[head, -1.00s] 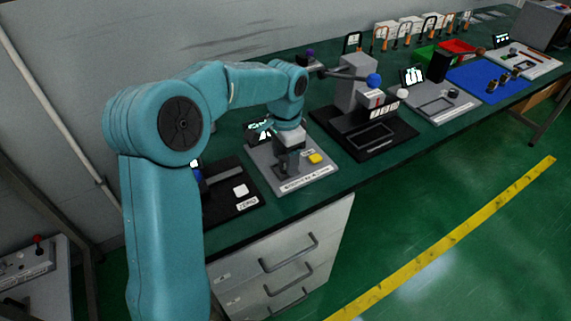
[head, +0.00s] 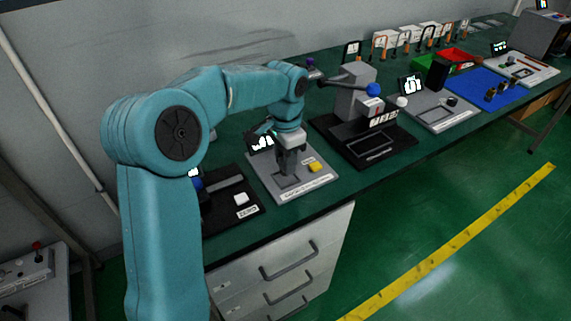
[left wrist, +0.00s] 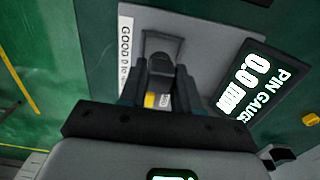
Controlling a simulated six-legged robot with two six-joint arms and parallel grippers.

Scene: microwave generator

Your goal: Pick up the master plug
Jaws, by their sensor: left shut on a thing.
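My left gripper (head: 290,164) points down over the grey pin gauge plate (head: 322,182). In the left wrist view the gripper (left wrist: 160,84) is shut on a dark, round-ended piece (left wrist: 160,64), which I take to be the master plug. The fingers cover its sides, and in the head view it cannot be told apart from the dark fingers. It is over a rectangular recess in the plate; I cannot tell whether it touches it. The pin gauge display (left wrist: 250,84) reads 0.0. My right gripper is not in view.
A yellow button (head: 315,167) sits on the plate beside the gripper. A black station with a white button (head: 241,199) stands to the left. Drawers (head: 285,265) lie below the bench edge.

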